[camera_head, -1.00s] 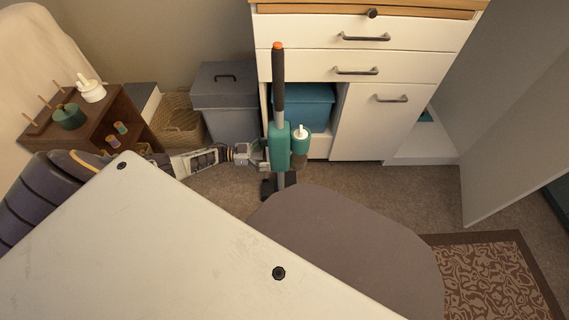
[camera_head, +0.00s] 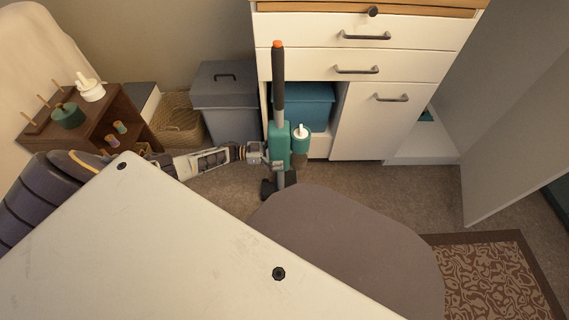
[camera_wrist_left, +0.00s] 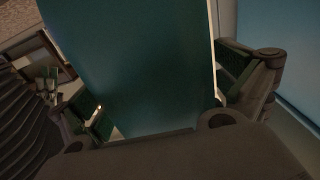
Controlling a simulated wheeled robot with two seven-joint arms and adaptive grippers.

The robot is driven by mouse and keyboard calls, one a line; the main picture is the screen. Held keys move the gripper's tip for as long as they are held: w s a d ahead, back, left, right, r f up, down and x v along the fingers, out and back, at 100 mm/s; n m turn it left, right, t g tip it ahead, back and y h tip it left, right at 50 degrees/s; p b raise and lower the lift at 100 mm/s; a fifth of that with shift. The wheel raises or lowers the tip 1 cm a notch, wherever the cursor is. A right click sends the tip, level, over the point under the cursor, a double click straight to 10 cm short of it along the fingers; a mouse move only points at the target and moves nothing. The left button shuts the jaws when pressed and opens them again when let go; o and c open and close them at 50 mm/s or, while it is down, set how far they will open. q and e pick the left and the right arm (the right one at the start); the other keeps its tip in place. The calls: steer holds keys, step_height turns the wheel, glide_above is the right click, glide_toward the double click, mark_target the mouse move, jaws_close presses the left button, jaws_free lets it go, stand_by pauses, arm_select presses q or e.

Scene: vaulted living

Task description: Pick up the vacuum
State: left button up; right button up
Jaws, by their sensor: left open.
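The vacuum (camera_head: 278,145) stands upright in front of the white cabinet, with a teal body, a dark handle with an orange tip, and a dark foot on the carpet. My left gripper (camera_head: 268,152) is at its teal body from the left. In the left wrist view the teal body (camera_wrist_left: 135,65) fills the space between the two open fingers of the left gripper (camera_wrist_left: 165,105), one on each side. I cannot tell whether either finger touches it. My right gripper is not in view.
The white cabinet (camera_head: 375,125) with drawers stands right behind the vacuum, with a teal bin (camera_head: 305,105) in its open compartment. A grey lidded bin (camera_head: 228,105) and a wicker basket (camera_head: 178,125) stand to the left. A patterned rug (camera_head: 490,280) lies at lower right.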

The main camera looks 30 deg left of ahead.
mark_target(281, 145)
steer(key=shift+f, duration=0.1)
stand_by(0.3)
arm_select(q)
steer(key=c, duration=2)
steer(key=shift+w+d+r, duration=0.1)
steer(key=shift+w+r, duration=0.05)
steer(key=shift+c, duration=0.6)
steer(key=shift+r, duration=0.1)
steer(key=shift+r+p, duration=1.55)
steer(key=shift+r, duration=0.5)
steer(key=shift+c, duration=0.2)
steer(key=shift+r+p, duration=1.7)
steer(key=shift+r, duration=1.15)
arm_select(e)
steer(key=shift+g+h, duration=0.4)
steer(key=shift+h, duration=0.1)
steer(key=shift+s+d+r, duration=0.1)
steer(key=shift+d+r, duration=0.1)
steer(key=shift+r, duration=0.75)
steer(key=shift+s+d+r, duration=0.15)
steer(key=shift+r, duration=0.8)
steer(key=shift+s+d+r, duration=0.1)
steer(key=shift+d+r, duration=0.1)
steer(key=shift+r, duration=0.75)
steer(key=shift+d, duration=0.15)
